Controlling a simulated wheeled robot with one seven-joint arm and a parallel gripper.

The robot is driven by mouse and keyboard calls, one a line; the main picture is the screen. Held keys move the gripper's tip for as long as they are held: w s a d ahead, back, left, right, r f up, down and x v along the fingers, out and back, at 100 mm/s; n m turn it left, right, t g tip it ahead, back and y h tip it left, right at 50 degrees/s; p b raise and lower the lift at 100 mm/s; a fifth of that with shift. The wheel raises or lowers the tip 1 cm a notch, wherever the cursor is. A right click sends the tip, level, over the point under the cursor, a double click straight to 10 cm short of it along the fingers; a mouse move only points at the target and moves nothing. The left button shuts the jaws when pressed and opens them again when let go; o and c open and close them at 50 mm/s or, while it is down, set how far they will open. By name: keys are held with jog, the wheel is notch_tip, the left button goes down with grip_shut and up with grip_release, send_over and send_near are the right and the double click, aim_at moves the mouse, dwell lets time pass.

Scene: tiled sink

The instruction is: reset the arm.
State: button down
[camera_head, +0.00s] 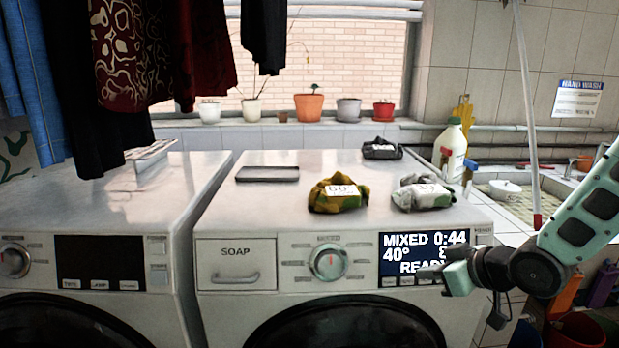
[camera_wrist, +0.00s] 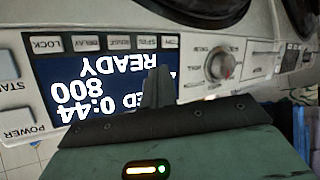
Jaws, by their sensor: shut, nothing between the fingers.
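My arm (camera_head: 585,215) reaches in from the right edge of the head view, bent downward. My gripper (camera_head: 432,273) is in front of the right washing machine's panel, by the row of small buttons under its lit display (camera_head: 408,250). In the wrist view the fingers of my gripper (camera_wrist: 158,85) are together and empty, in front of the upside-down display (camera_wrist: 90,92). The display reads MIXED 0:44, 40° and READY. I cannot tell whether the fingertips touch the panel.
The right washing machine (camera_head: 220,225) stands beside another washing machine (camera_head: 190,190). Cloth bundles (camera_head: 340,194) and a dark tray (camera_head: 267,174) lie on its top. A white bottle (camera_head: 450,150) and a sink (camera_head: 515,200) are behind my arm. Clothes (camera_head: 160,50) hang upper left.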

jog(key=s+a+r+g+h+p, duration=0.1)
jog(key=s+a+r+g, duration=0.2)
jog(key=s, duration=0.6)
jog(key=s+a+r+g+h+p, duration=0.1)
jog(key=s+a+r+g+h, duration=0.1)
jog(key=s, duration=0.8)
jog(key=s+a+r+g+h+p, duration=0.1)
jog(key=s+a+r+g+h, duration=0.1)
jog(key=s, duration=0.7)
jog(key=a+r+g, duration=0.1)
jog(key=a+g, duration=0.1)
jog(key=shift+s+a+r+n+p, duration=0.25)
jog(key=shift+a+r+n+p, duration=0.05)
jog(key=shift+a+r, duration=0.1)
